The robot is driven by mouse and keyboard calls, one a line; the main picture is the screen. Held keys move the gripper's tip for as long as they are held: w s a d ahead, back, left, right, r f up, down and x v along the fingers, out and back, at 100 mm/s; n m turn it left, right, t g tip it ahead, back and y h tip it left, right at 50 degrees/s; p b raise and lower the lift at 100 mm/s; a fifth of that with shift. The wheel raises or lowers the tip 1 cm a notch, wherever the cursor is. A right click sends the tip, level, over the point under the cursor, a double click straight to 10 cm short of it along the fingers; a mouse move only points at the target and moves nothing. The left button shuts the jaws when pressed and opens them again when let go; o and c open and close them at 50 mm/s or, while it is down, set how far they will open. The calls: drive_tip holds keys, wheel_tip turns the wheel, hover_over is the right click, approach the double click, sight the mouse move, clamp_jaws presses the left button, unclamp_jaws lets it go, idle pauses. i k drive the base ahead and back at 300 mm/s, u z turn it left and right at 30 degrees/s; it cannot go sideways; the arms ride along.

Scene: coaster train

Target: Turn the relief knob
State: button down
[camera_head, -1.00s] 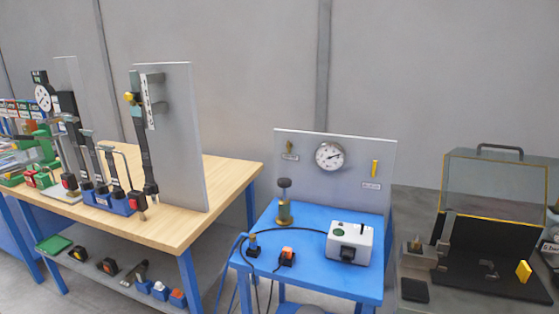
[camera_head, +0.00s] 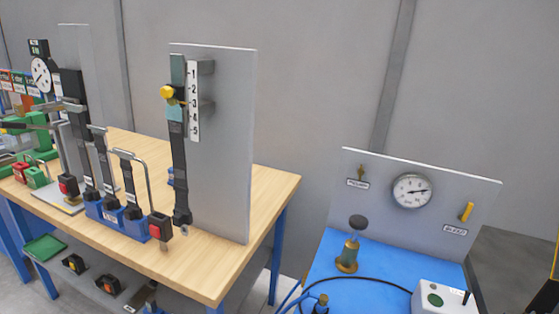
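No knob in view carries a label that I can read as relief. A brass fitting with a dark round knob on top (camera_head: 357,222) stands upright on the blue table (camera_head: 330,262). Behind it, a grey panel holds a round white dial gauge (camera_head: 412,190), a small brass piece (camera_head: 361,172) with a label at left, and a yellow handle (camera_head: 467,211) with a label at right. A yellow knob (camera_head: 167,92) sits on a dark vertical strap beside a numbered strip on another grey panel. My gripper is not in view.
A wooden bench (camera_head: 205,270) at left carries the tall panel (camera_head: 222,140), black straps with red-black buckles and blue blocks. A white box (camera_head: 440,297) with a green button and a black cable are on the blue table. A gap separates the two tables.

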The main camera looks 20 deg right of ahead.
sight(361, 172)
drive_tip(key=z, duration=0.15)
drive_tip(key=i, duration=1.55)
drive_tip(key=z, duration=0.75)
